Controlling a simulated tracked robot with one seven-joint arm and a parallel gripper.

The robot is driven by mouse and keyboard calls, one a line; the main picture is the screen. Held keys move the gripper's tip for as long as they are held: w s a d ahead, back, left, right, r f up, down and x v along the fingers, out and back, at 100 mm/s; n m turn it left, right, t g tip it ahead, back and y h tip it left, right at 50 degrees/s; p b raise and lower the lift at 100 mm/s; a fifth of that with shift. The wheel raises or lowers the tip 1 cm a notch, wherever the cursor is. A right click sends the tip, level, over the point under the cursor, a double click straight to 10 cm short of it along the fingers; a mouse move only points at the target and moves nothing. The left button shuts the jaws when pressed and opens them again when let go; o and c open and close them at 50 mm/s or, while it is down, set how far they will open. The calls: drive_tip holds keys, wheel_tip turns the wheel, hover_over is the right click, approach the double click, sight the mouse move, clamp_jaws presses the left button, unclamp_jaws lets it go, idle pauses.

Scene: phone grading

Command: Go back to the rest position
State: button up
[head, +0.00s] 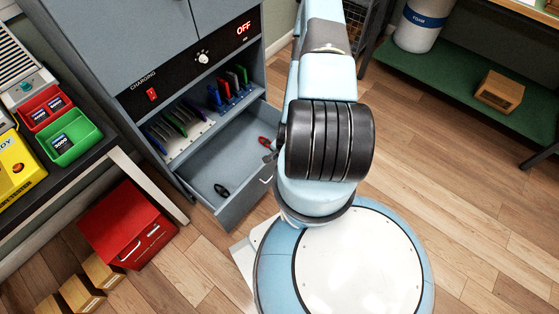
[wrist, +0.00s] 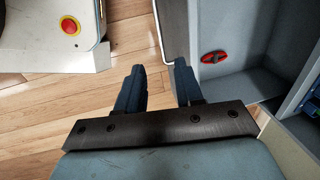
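In the wrist view, my gripper (wrist: 159,68) has its two dark fingers apart with nothing between them. Floor and the edge of an open drawer show past the fingertips. In the head view my arm (head: 318,190) stands in front of the grey cabinet (head: 160,30), and its links hide most of the gripper. The open drawer (head: 215,170) is just left of my arm. A red object (head: 264,141) and a black object (head: 221,190) lie in it. The red object also shows in the wrist view (wrist: 214,56), right of the fingers and apart from them.
The cabinet's charging shelf (head: 190,130) holds several phones, and its display reads OFF. A bench at left carries a red bin (head: 45,108), a green bin (head: 72,138) and a yellow tester (head: 15,165). A red box (head: 128,225) stands on the floor.

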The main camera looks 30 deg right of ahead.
drive_tip(key=shift+w, duration=0.1)
idle(0.4)
drive_tip(key=w+d+r+n, duration=0.15)
drive_tip(key=w+r, duration=0.35)
drive_tip(key=r, duration=0.5)
drive_tip(key=w+d+r+n+t+h, duration=0.1)
drive_tip(key=w+r+n, duration=0.2)
drive_tip(key=w+r, duration=0.45)
drive_tip(key=w+d+r+n, duration=0.15)
drive_tip(key=w+r, duration=0.25)
drive_tip(key=r, duration=0.8)
drive_tip(key=s+a+r+n+t, duration=0.1)
drive_tip(key=a+r+n, duration=0.15)
drive_tip(key=r, duration=0.75)
drive_tip(key=a+r+n, duration=0.1)
drive_tip(key=a+r, duration=0.2)
drive_tip(key=r, duration=0.8)
drive_tip(key=s+a+r+n, duration=0.2)
drive_tip(key=s+a+r, duration=0.2)
drive_tip(key=s+r, duration=0.6)
drive_tip(key=s+a+r+n+t, duration=0.1)
drive_tip(key=s+a+r+n, duration=0.1)
drive_tip(key=s+r, duration=0.8)
drive_tip(key=shift+s+a+r+n+t, duration=0.15)
drive_tip(key=shift+a+r+n+t, duration=0.2)
drive_tip(key=shift+a, duration=0.55)
